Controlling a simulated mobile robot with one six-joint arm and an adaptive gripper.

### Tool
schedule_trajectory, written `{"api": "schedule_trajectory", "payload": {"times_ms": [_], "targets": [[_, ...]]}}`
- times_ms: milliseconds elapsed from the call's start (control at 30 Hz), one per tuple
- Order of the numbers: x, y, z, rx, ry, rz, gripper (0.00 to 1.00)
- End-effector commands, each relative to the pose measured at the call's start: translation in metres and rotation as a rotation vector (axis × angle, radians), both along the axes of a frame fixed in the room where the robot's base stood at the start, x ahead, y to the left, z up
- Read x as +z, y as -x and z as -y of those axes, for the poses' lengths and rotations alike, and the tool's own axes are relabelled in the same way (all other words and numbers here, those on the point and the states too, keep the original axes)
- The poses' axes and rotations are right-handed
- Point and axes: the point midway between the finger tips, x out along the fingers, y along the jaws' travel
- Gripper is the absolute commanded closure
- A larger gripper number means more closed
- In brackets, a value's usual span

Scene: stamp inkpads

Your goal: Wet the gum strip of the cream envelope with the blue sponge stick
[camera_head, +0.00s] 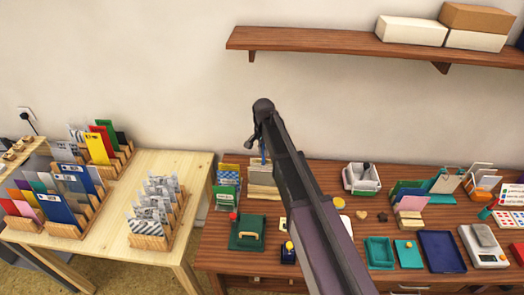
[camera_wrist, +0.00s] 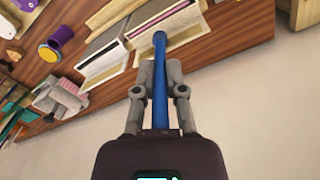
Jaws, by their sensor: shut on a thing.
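My gripper (camera_wrist: 160,72) is shut on the blue sponge stick (camera_wrist: 160,95), which runs lengthwise between the fingers. Its rounded blue tip reaches past the fingertips, over or close to pale envelopes in the wrist view. One pale cream envelope (camera_wrist: 172,24) stands near the tip; whether they touch I cannot tell. In the head view my gripper (camera_head: 254,143) and a bit of the blue stick (camera_head: 263,152) show above a wooden rack of cream envelopes (camera_head: 262,172). My arm hides part of that rack's right side.
Left of the rack stand green and yellow packets (camera_head: 228,180). A white basket (camera_head: 361,179) and teal trays (camera_head: 380,252) stand to the right. A wooden shelf (camera_head: 320,40) hangs above.

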Motion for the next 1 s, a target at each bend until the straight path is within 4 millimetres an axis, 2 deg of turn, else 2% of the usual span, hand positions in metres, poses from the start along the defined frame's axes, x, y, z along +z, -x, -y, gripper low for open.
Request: {"api": "schedule_trajectory", "payload": {"times_ms": [1000], "targets": [[0.000, 0.000, 0.014, 0.000, 0.000, 0.001, 1.00]]}}
